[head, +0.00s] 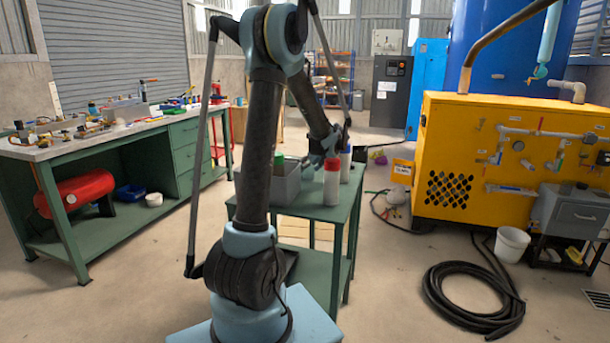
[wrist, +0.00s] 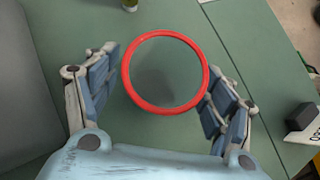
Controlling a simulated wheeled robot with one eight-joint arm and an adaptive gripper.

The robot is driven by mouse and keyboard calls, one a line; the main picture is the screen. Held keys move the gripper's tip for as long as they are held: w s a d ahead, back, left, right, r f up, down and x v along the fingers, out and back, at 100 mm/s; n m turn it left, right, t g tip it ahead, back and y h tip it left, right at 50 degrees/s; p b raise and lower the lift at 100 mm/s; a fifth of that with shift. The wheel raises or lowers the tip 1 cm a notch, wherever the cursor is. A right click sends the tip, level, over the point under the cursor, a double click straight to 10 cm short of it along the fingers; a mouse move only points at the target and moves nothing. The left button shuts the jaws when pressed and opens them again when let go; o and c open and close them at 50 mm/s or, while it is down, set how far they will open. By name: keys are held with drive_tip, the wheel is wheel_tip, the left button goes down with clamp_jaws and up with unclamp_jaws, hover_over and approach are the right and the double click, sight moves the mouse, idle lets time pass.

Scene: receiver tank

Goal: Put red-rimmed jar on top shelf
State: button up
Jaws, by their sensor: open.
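The red-rimmed jar shows in the wrist view as a red ring (wrist: 167,107) around a grey-green centre, seen from above. My gripper (wrist: 165,70) is open, with one finger on each side of the ring; contact cannot be told. In the head view my gripper (head: 326,146) is just above the jar, partly hidden by my arm. Shelving with several levels (head: 335,75) stands far back.
A green workbench (head: 110,145) with clutter stands left. A yellow machine (head: 465,150) and coiled black hose (head: 472,302) are right. Floor between them is partly clear.

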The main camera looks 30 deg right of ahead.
drive_tip(key=shift+c, duration=0.6)
drive_tip(key=c, duration=1.1)
